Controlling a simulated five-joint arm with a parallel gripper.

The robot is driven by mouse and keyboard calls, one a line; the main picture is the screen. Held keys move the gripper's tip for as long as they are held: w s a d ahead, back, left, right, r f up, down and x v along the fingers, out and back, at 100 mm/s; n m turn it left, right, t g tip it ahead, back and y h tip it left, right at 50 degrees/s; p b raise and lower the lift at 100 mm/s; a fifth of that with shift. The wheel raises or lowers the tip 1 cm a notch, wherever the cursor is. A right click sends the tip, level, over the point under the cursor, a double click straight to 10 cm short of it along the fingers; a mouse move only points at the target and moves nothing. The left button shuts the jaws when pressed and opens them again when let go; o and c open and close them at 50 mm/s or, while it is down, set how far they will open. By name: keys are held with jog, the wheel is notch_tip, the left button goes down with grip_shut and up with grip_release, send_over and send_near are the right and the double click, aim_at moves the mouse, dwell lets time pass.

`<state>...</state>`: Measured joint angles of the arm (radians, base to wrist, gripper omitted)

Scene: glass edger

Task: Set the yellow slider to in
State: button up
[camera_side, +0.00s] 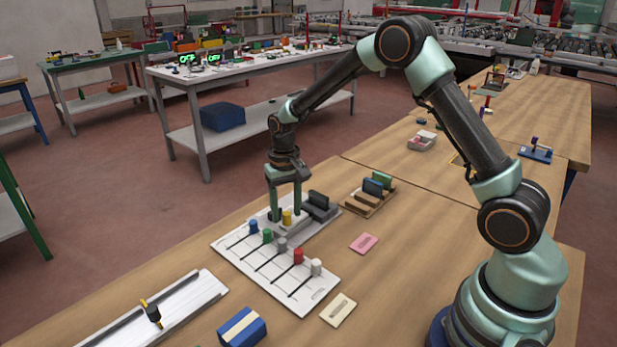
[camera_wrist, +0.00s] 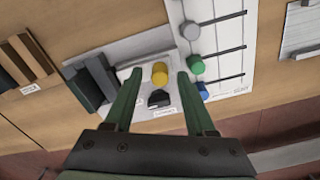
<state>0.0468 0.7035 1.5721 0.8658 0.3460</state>
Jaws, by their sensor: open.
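A short yellow knob (camera_side: 287,217), the only yellow knob I see in the side view, stands on a small light plate beside dark grey blocks. In the wrist view the yellow knob (camera_wrist: 159,73) lies between the two fingertips, with a black rounded piece (camera_wrist: 160,98) just below it. My gripper (camera_side: 286,210) points down over this plate and is open, one finger on each side of the knob. The gripper also shows in the wrist view (camera_wrist: 159,77), with gaps between the fingers and the knob. I cannot read the plate's label.
A white panel (camera_side: 241,262) with blue, green, grey, red and white knobs on slots stands close by. Dark blocks (camera_side: 318,207) and a wooden rack (camera_side: 358,204) stand beside the plate. A white rail (camera_side: 205,289) and a blue block (camera_side: 233,334) are at the front.

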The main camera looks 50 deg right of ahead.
jog(key=shift+f, duration=0.25)
grip_shut()
jog(key=shift+r, duration=0.1)
dwell(1.2)
